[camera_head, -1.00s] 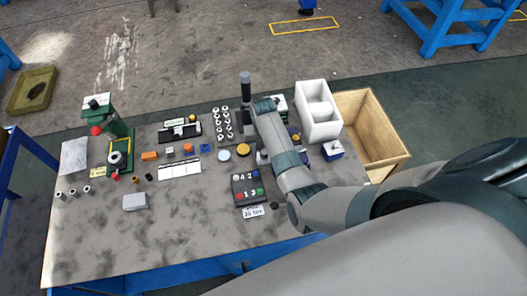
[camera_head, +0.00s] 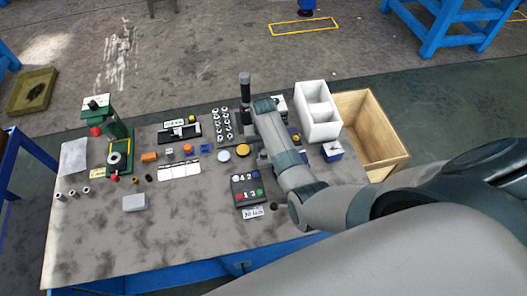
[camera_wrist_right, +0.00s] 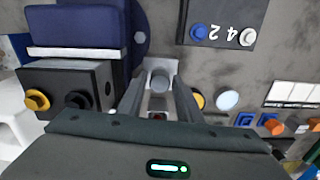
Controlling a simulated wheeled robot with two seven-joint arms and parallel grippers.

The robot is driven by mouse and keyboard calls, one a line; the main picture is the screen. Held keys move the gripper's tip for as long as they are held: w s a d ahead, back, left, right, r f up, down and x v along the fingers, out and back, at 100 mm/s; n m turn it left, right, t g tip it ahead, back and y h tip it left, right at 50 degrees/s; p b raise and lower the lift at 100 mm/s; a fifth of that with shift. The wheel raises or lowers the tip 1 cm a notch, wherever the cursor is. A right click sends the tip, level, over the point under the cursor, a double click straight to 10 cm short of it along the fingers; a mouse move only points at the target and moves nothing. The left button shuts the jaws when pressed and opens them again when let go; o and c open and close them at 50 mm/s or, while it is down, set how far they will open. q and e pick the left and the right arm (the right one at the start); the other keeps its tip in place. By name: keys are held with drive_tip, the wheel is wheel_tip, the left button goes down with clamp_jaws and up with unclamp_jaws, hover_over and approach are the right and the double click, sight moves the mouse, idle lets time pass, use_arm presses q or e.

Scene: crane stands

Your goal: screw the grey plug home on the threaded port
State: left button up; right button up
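My right gripper (camera_wrist_right: 157,88) shows in the right wrist view, its two fingers apart on either side of a short grey cylinder (camera_wrist_right: 159,80). The cylinder stands in front of a light grey plate; I cannot tell whether it is the plug or the port. A gap seems to remain between it and each finger. A dark block (camera_wrist_right: 60,78) with a yellow ring fitting (camera_wrist_right: 37,100) and a black round fitting (camera_wrist_right: 77,101) is to the left. My left gripper is not in view.
A dark blue box (camera_wrist_right: 75,25) and a numbered button pad (camera_wrist_right: 222,22) flank the gripper. In the head view, a white divided bin (camera_head: 318,125) and a wooden crate (camera_head: 385,150) stand at the right. The table's front left (camera_head: 95,235) is clear.

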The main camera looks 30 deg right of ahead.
clamp_jaws()
drive_tip(key=m, duration=0.5)
drive_tip(key=shift+m, duration=0.3)
drive_tip(key=shift+m, duration=0.3)
drive_tip(key=m, duration=0.4)
drive_tip(key=shift+a+m, duration=0.1)
drive_tip(key=shift+m, duration=0.8)
drive_tip(key=o, duration=0.5)
unclamp_jaws()
